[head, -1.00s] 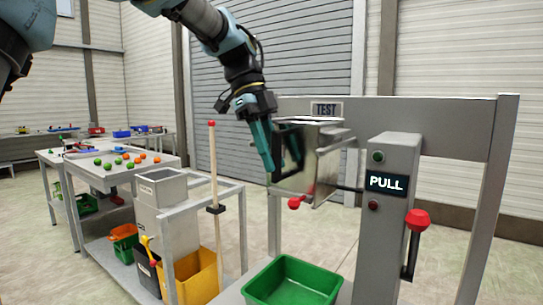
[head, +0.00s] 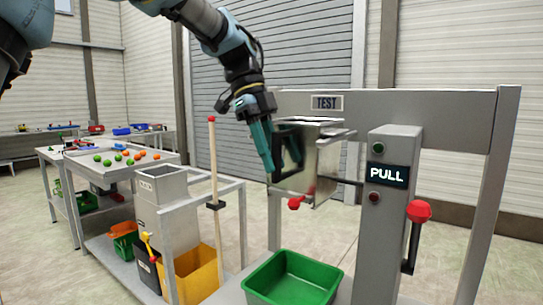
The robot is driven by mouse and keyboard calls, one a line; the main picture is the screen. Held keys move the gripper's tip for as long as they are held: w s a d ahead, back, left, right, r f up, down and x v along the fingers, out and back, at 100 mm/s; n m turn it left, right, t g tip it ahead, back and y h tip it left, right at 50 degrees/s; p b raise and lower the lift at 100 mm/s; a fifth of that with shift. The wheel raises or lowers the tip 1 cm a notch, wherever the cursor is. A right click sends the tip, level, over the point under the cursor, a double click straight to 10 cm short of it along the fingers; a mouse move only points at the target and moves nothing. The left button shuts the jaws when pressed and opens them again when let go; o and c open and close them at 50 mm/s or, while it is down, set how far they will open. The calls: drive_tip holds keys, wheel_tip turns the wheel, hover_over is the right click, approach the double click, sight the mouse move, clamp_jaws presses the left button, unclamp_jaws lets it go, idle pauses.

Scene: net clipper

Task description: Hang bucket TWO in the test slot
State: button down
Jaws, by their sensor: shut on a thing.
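A metallic, box-shaped bucket (head: 325,172) with a dark front frame (head: 290,160) is under the TEST sign (head: 326,102) of a grey stand. A red knob (head: 295,203) is at its lower edge. No number can be read on it. My gripper (head: 268,158) points down at the bucket's left side, its teal fingers at the dark frame and shut on it. The slot's seat is hidden behind the bucket, so I cannot tell whether the bucket touches it.
A grey post with a PULL display (head: 387,175) and red-knobbed lever (head: 418,212) stands close on the right. A green bin (head: 292,280) is below.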

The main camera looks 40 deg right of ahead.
drive_tip(key=shift+f, duration=0.15)
drive_tip(key=c, duration=0.6)
unclamp_jaws()
drive_tip(key=v, duration=1.1)
drive_tip(key=shift+b, duration=0.3)
